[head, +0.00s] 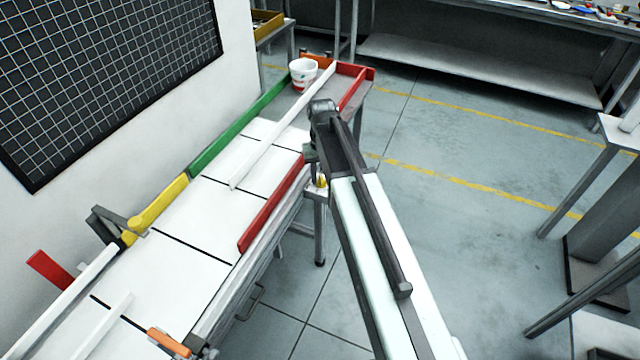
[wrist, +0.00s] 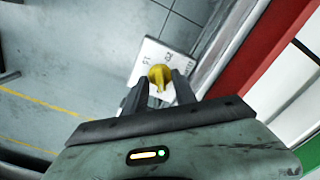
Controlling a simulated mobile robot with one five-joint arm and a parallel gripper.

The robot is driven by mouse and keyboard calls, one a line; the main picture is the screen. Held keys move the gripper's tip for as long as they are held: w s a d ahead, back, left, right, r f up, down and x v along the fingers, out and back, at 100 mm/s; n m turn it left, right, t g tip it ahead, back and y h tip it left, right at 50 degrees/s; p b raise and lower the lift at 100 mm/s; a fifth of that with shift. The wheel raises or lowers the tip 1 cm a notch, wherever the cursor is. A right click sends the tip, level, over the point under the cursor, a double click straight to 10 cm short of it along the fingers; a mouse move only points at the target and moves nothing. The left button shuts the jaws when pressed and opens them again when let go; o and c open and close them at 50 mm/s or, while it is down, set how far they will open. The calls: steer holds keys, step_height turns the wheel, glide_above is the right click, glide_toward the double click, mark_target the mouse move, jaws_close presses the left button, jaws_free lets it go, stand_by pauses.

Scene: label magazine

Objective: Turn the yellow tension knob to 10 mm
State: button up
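The yellow tension knob (wrist: 159,76) sits on a white plate (wrist: 147,54) with small dark numbers, too small and turned to read surely. In the wrist view it shows between the fingertips of my gripper (wrist: 160,86), one finger on each side. The fingers are apart; I cannot tell whether either touches the knob. Which number the knob points to is not clear. In the head view the knob is a small yellow spot (head: 321,181) at the table's right edge, partly hidden beside my arm.
A long white table (head: 191,222) carries a red rail (head: 271,204), a green rail (head: 237,127) and a yellow rail (head: 160,202). A white cup (head: 303,75) stands at its far end. A dark grid panel (head: 100,75) hangs at left.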

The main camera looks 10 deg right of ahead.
jaws_close()
steer(key=shift+a, duration=0.1)
